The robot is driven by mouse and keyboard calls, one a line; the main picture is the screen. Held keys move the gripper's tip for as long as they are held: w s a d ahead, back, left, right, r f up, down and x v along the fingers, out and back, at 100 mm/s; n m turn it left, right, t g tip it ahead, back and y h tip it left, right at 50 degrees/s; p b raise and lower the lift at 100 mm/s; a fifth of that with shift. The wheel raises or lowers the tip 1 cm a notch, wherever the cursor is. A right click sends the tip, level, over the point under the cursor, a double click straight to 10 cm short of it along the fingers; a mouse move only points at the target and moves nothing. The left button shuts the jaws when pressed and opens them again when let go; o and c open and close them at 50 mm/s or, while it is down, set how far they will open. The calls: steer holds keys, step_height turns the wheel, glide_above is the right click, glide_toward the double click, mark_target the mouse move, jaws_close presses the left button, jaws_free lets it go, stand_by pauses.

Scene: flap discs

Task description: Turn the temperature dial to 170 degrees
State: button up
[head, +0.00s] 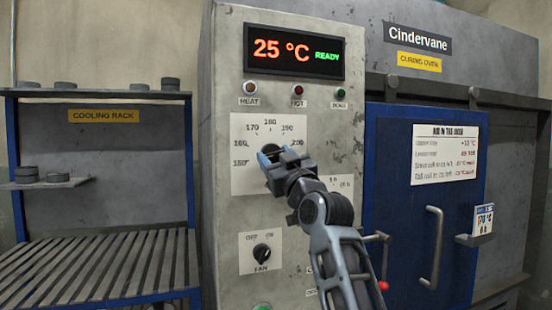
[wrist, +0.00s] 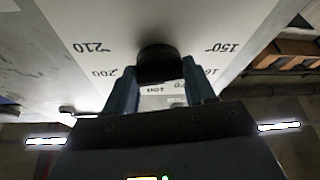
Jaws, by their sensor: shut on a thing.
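The temperature dial (wrist: 156,62) is a black knob on a white scale plate (head: 240,180) on the oven's control panel. The scale reads from about 150 at the left, over 180 at the top, to 200 and 210 at the right. My gripper (head: 270,155) is at the dial and hides most of it in the head view. In the wrist view my gripper (wrist: 158,90) has a blue finger on each side of the knob, shut on it. The dial's pointer is hidden, so its setting cannot be read. The display (head: 294,51) shows 25 °C and READY.
A fan knob (head: 262,251) sits below the dial. The blue oven door (head: 400,215) with a handle (head: 433,245) is at the right. A card reading 170 °C (head: 483,219) stands beside it. The cooling rack (head: 100,205) with dark discs is at the left.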

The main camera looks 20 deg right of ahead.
steer(key=shift+m, duration=0.3)
steer(key=m, duration=0.1)
steer(key=m+h+p, duration=0.2)
steer(key=shift+a+r+m, duration=0.1)
steer(key=shift+a+m, duration=0.15)
steer(key=shift+m, duration=0.15)
steer(key=m+h+p, duration=0.1)
steer(key=m+h, duration=0.1)
steer(key=m, duration=0.2)
steer(key=shift+h, duration=0.4)
steer(key=m+h, duration=0.1)
steer(key=m, duration=0.1)
steer(key=m+g+h, duration=0.1)
steer(key=m, duration=0.2)
steer(key=shift+a+h+b, duration=0.1)
steer(key=shift+h+b, duration=0.2)
steer(key=shift+b, duration=0.1)
steer(key=shift+m+g+h+b, duration=0.35)
steer(key=shift+m+g+h, duration=0.1)
steer(key=shift+m, duration=1)
steer(key=shift+m+g+h+b, duration=0.3)
steer(key=shift+m+g+h, duration=0.15)
steer(key=shift+m, duration=1)
steer(key=o, duration=1)
steer(key=shift+o, duration=0.2)
